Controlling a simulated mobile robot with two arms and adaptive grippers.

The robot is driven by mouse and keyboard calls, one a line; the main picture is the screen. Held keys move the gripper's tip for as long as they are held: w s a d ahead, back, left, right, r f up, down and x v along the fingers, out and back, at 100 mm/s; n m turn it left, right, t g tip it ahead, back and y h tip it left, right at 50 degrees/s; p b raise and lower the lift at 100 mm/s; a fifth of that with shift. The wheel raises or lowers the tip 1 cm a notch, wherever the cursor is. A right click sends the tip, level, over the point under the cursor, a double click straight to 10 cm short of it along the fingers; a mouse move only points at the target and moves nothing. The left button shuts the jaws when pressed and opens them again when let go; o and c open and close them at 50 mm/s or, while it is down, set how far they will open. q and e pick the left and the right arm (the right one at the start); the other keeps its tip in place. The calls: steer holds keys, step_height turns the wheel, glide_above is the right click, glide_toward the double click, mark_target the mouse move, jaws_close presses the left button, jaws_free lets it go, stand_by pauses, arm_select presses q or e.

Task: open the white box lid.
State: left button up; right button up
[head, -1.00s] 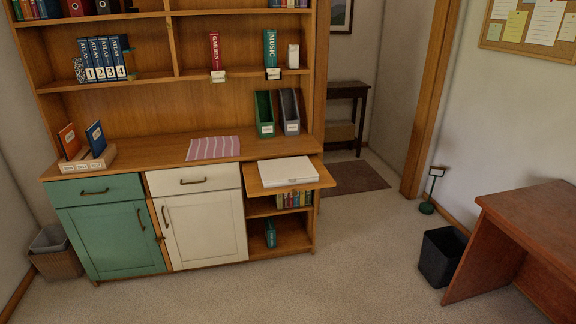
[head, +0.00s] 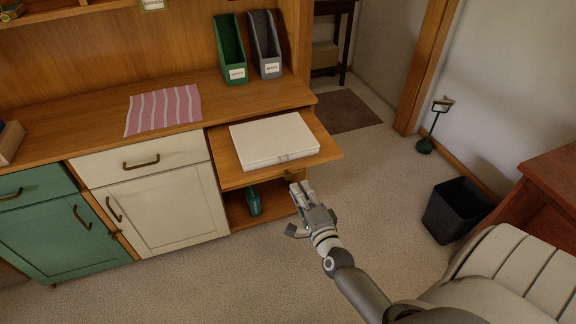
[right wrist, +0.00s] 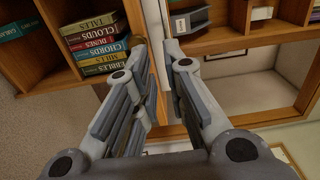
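The white box (head: 273,138) lies flat on the pulled-out wooden shelf (head: 232,173) at the right end of the cabinet in the head view. Its lid looks shut, and a small pale tab shows on its front side. My right gripper (head: 298,210) is in front of and below this shelf's front edge, apart from the box. In the right wrist view its fingers (right wrist: 160,50) stand apart with a narrow gap and nothing held between them. My left gripper is not in view.
A green file holder (head: 229,50) and a grey one (head: 264,45) stand behind the box. A striped cloth (head: 163,109) lies on the counter to the left. A dark bin (head: 457,210) and a reddish desk (head: 552,180) are at the right. Several books (right wrist: 95,43) show in the wrist view.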

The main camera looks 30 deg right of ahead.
mark_target(289, 172)
steer(key=x, duration=0.6)
steer(key=r+x, duration=0.1)
steer(key=x, duration=0.3)
steer(key=shift+d, duration=0.1)
steer(key=shift+w+d, duration=0.1)
steer(key=shift+w, duration=0.4)
jaws_close()
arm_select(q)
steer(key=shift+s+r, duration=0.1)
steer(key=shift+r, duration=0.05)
arm_select(e)
steer(key=shift+r, duration=0.1)
